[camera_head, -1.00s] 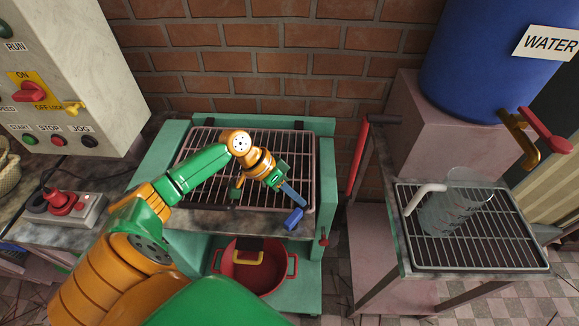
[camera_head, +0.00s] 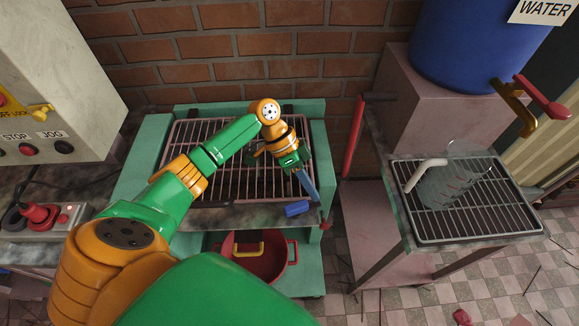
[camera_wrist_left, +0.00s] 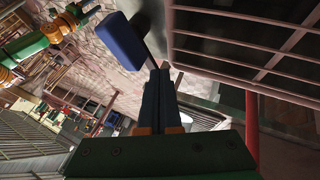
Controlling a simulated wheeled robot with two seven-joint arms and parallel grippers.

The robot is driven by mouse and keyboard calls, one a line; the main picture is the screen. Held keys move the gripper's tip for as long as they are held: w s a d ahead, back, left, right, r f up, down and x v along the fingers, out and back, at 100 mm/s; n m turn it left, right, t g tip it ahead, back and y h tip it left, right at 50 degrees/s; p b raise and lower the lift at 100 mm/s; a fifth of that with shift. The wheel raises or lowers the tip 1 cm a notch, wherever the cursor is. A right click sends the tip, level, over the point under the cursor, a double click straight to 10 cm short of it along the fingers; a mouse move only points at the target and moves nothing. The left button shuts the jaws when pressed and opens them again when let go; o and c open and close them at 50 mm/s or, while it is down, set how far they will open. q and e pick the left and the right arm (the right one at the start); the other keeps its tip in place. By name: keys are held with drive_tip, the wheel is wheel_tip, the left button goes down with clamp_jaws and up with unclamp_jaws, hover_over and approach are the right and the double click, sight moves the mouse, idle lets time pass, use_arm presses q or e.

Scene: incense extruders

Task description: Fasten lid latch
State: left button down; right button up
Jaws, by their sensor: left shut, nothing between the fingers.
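The barred lid (camera_head: 215,180) lies down over the top of the teal machine. A blue block-shaped piece, which looks like the latch handle (camera_head: 297,208), sits at the lid's front right corner. In the left wrist view the latch handle (camera_wrist_left: 122,42) is a blue block with a thin rod beside it. My left gripper (camera_head: 313,192) is shut and empty, pointing down just right of the blue handle. In the left wrist view its closed fingers (camera_wrist_left: 158,85) lie close to the rod; I cannot tell whether they touch. My right gripper is not in view.
A red knob (camera_head: 326,225) is at the machine's front right. A red pot (camera_head: 285,262) stands on the shelf below. A pink stand with a wire rack (camera_head: 480,222) and a clear jug (camera_head: 450,185) is to the right. A switch box (camera_head: 45,220) is at left.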

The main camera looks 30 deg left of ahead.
use_arm(q)
drive_tip(key=shift+s+d+p, duration=0.1)
drive_tip(key=shift+d+p, duration=0.3)
drive_tip(key=shift+d, duration=0.1)
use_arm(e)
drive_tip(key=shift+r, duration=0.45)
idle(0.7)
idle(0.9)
